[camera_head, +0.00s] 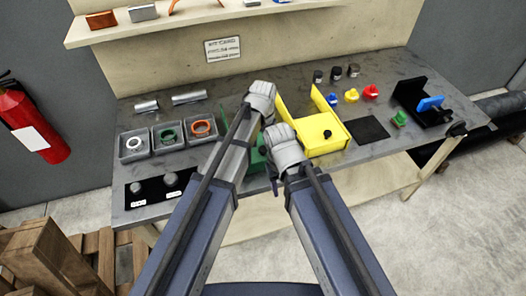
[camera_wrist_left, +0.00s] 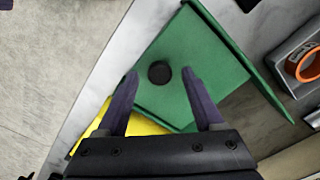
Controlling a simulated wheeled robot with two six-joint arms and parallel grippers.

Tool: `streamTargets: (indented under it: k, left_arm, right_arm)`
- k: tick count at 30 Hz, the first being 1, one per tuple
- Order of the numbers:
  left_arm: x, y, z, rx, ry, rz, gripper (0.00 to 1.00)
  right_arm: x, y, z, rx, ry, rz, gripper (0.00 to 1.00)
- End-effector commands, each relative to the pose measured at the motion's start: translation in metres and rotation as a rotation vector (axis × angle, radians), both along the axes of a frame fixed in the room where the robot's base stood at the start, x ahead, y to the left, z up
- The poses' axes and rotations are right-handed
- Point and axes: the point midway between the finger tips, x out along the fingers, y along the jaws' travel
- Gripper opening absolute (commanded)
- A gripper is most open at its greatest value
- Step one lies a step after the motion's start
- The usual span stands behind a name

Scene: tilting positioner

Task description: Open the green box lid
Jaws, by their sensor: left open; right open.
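The green box (camera_head: 252,162) is mostly hidden behind my arms in the head view. In the left wrist view its flat green lid (camera_wrist_left: 205,58) carries a round black knob (camera_wrist_left: 159,73), and the lid looks closed. My left gripper (camera_wrist_left: 159,84) is open, with its two fingers on either side of the knob in that view; I cannot tell whether they touch it. In the head view my left gripper (camera_head: 262,98) is over the green box area.
A yellow box (camera_head: 328,142) with a black knob stands right beside the green box. Grey trays (camera_head: 134,146) with rings are to the left, one with an orange ring (camera_wrist_left: 305,65). A black pad (camera_head: 368,130), coloured small parts and a black fixture (camera_head: 420,105) are to the right.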

Motion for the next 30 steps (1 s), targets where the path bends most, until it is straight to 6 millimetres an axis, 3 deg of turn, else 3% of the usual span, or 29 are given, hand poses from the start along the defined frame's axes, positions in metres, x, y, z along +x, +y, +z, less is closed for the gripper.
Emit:
streamTargets:
  k: [2, 11, 30]
  left_arm:
    - [0.0000, 0.0000, -0.0081, 0.000, 0.000, 0.000, 0.69]
    - [0.0000, 0.0000, -0.0076, 0.000, 0.000, 0.000, 0.69]
    - [0.0000, 0.0000, -0.0076, 0.000, 0.000, 0.000, 0.00]
  right_arm:
    - [0.0000, 0.0000, -0.0081, 0.000, 0.000, 0.000, 0.50]
    - [0.0000, 0.0000, -0.0075, 0.000, 0.000, -0.001, 0.50]
    - [0.0000, 0.0000, -0.0076, 0.000, 0.000, -0.001, 0.50]
